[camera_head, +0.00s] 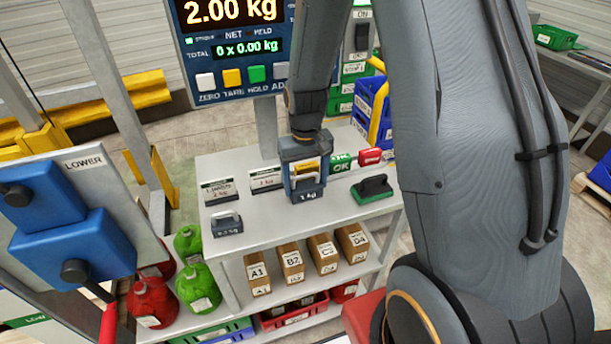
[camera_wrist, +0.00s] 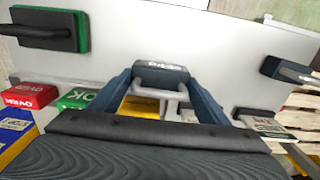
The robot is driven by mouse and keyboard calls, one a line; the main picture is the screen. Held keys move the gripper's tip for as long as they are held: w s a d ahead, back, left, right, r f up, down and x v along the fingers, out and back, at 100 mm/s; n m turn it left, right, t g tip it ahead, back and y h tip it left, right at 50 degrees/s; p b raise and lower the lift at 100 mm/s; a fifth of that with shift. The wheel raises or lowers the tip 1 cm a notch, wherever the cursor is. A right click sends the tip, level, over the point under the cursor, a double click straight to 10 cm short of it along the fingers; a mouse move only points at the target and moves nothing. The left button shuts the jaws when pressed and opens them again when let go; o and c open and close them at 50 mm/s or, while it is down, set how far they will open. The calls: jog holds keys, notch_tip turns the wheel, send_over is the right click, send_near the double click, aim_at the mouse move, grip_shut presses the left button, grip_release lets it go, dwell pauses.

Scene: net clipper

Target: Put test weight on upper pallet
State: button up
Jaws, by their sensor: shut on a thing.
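My gripper (camera_head: 306,178) points down over the grey table top and is shut on the handle of a dark blue-grey test weight (camera_head: 309,191) marked 1 kg. In the wrist view the weight (camera_wrist: 160,73) sits between the tips of both fingers of my gripper (camera_wrist: 163,88). I cannot tell whether it touches the table. A smaller weight (camera_head: 227,225) with a handle stands at the table's front left; it also shows at the right of the wrist view (camera_wrist: 290,70). I cannot make out an upper pallet.
The grey table (camera_head: 260,217) has a green block with a black handle (camera_head: 372,189), label cards, and green and red blocks (camera_head: 370,157). A scale display (camera_head: 235,40) behind it reads 2.00 kg.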

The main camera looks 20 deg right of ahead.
jog(key=shift+f, duration=0.15)
jog(key=o, duration=1.9)
jog(key=shift+o, duration=0.2)
